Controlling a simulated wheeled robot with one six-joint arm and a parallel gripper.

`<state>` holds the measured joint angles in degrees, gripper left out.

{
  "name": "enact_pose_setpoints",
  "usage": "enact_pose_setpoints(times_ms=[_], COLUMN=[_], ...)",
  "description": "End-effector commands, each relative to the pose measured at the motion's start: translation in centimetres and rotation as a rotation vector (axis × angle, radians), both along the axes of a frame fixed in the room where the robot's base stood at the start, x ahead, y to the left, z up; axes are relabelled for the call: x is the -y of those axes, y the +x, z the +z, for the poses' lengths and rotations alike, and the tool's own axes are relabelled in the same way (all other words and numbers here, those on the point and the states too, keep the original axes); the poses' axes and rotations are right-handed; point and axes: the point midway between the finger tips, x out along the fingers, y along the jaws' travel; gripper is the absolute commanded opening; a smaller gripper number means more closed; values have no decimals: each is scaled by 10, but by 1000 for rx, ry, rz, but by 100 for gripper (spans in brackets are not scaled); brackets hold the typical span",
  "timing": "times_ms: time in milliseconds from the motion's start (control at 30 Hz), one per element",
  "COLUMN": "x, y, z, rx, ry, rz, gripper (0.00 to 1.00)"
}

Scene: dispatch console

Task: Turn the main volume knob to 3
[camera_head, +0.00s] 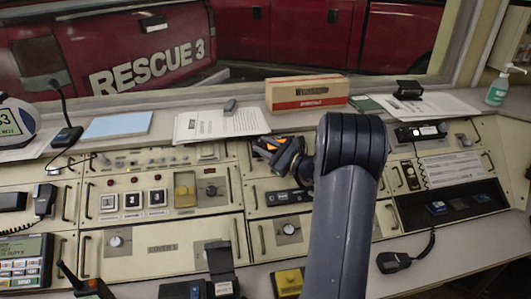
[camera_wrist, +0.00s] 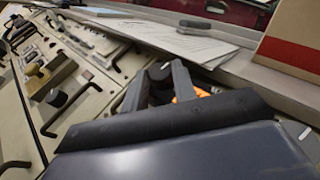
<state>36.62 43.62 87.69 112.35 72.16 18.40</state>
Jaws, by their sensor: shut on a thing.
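My gripper (camera_head: 277,152) is at the upper middle panel of the console, in the head view. In the wrist view its two grey fingers (camera_wrist: 162,82) are shut around a dark round knob (camera_wrist: 160,71). I take it to be the main volume knob, but no label or scale shows there. In the head view my gripper and arm hide this knob, so its pointer and setting cannot be read. A small orange patch shows between the finger parts.
Another dark knob (camera_head: 211,190) is on the panel to the left. Silver-plated knobs (camera_head: 116,241) sit lower down. Panel handles stick out nearby. Behind are papers (camera_head: 220,124) and a cardboard box (camera_head: 307,93). A handset (camera_head: 394,262) lies at the right front.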

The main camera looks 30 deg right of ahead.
Motion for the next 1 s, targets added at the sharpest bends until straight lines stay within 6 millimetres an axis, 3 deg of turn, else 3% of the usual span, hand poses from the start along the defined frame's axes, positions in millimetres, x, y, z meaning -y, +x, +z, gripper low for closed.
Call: enact_pose_setpoints(times_ms=[100, 1000], x=[-4, -13], y=[-1, -2], z=[-9, -10], rx=[18, 91], ry=[49, 301], rz=[-79, -481], gripper=[4, 4])
